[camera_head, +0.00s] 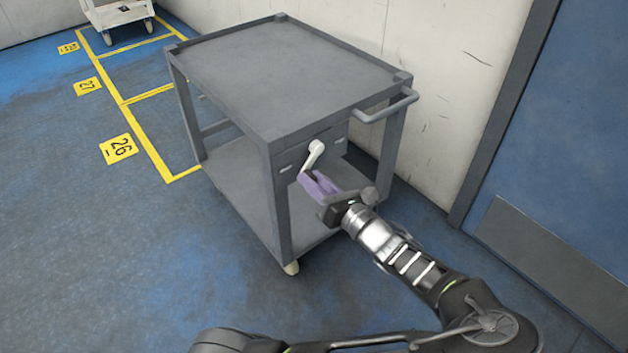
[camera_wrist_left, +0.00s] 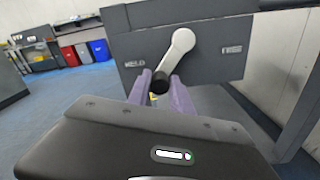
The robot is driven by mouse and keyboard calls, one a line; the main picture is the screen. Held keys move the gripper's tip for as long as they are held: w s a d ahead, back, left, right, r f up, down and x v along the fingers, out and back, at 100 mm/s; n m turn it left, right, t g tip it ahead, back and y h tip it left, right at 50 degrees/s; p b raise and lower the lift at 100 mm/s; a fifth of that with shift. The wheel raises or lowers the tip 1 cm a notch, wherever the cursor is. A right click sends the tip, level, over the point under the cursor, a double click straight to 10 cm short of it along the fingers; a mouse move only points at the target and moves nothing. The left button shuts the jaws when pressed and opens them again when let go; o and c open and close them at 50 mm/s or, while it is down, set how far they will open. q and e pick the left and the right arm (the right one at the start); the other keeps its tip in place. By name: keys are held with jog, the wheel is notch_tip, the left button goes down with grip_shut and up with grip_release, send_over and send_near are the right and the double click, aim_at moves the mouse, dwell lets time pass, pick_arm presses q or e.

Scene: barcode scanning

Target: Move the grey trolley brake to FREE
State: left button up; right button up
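The grey trolley (camera_head: 275,75) stands against the wall, with a brake panel (camera_wrist_left: 210,65) under its top at the near end. A white brake lever (camera_head: 316,152) is pivoted on the panel; it also shows in the left wrist view (camera_wrist_left: 179,45). It slants down and left to a black knob (camera_wrist_left: 159,81), toward the label reading HELD (camera_wrist_left: 135,64). A label that looks like FREE (camera_wrist_left: 232,49) is at the right. My left gripper (camera_head: 312,181) has purple fingers, open, one on each side of the knob. Whether they touch it is unclear. My right gripper is not in view.
A trolley handle (camera_head: 388,106) juts out at the right of the top. A lower shelf (camera_head: 245,190) lies below the panel. A blue door (camera_head: 565,120) is at right. Open blue floor (camera_head: 120,250) with yellow-marked bays lies left.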

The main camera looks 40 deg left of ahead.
pick_arm(q)
grip_shut()
dwell(1.0)
